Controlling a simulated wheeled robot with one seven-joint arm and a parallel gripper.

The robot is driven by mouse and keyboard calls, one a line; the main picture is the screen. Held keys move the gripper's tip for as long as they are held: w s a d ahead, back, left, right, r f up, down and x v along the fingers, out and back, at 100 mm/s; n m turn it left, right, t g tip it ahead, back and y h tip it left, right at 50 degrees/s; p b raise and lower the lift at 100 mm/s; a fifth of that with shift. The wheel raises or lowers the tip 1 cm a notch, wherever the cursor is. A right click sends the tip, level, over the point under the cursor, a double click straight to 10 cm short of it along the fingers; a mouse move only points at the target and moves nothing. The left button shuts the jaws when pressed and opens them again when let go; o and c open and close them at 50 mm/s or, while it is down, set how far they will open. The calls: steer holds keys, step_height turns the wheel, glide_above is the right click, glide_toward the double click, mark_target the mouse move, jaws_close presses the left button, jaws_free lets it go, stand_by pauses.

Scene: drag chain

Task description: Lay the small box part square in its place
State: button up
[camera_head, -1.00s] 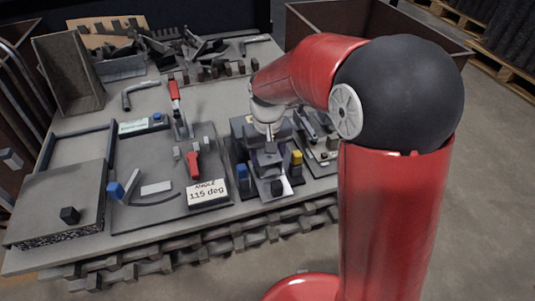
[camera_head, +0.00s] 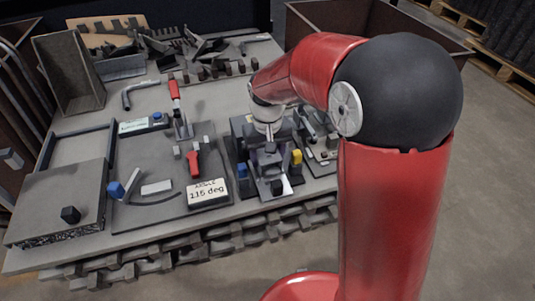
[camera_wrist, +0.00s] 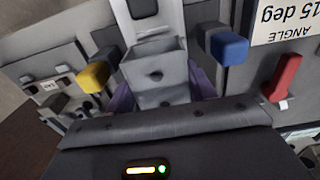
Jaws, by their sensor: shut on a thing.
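The small box part (camera_wrist: 155,72) is a light grey, open-looking box with dark round holes in its faces. It shows in the upper middle of the wrist view. My gripper (camera_wrist: 163,92) is shut on it, with purple pads partly visible at its left and right sides. In the head view my gripper (camera_head: 270,150) points down over a dark fixture (camera_head: 242,190) with a blue knob (camera_head: 242,171) and a yellow knob (camera_head: 296,157). My gripper's own dark body hides the near side of the part. I cannot tell whether the part touches its seat.
The blue block (camera_wrist: 229,47) and yellow block (camera_wrist: 93,77) stand close on either side of my gripper. A plate with a red-handled clamp (camera_head: 194,163) and an angle sign (camera_head: 207,192) lies to the left. Loose dark parts (camera_head: 190,48) crowd the table's back.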

steer(key=shift+f+b, duration=0.75)
steer(key=shift+f, duration=0.4)
stand_by(0.5)
steer(key=o, duration=1.2)
steer(key=shift+c, duration=0.2)
steer(key=shift+r, duration=0.15)
step_height(320, 180, up, 8)
steer(key=shift+f+p, duration=0.15)
steer(key=shift+p, duration=0.8)
